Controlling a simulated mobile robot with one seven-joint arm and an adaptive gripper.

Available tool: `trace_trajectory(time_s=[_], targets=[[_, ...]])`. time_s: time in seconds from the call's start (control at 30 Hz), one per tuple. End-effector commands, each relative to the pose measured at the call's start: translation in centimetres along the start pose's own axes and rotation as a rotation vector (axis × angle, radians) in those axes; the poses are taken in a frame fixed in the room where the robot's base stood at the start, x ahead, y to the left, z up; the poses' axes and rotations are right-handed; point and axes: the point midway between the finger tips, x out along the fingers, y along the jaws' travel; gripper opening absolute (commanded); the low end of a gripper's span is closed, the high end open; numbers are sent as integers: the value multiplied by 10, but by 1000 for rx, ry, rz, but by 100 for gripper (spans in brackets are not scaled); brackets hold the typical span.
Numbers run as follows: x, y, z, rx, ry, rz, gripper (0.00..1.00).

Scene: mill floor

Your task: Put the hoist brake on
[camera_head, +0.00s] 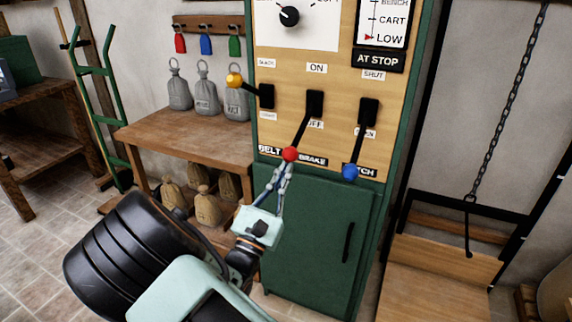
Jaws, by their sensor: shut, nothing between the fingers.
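The brake lever (305,128) is the middle of three levers on the wooden control panel (335,145). It hangs down and slightly left from its black pivot, with a red knob (290,154) at its lower end. The label ON is above the pivot, and a partly covered label, seemingly OFF, is beside the lever. My gripper (286,166) is shut and empty, its fingertips pointing up just below the red knob. I cannot tell whether they touch it. The BRAKE label (313,161) is just right of the knob.
The yellow-knobbed belt lever (234,80) points left. The blue-knobbed hatch lever (351,171) hangs down close on the right. A green cabinet (315,230) is below the panel. A table (170,133) with grey sacks stands left. A chain-hung hoist platform (440,290) is at right.

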Motion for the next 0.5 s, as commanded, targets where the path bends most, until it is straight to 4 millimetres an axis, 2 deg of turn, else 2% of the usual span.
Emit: trace_trajectory(time_s=[0.03, 0.5], targets=[[5, 2, 14, 1, 17, -2, 0], [9, 9, 59, -8, 231, -37, 0]])
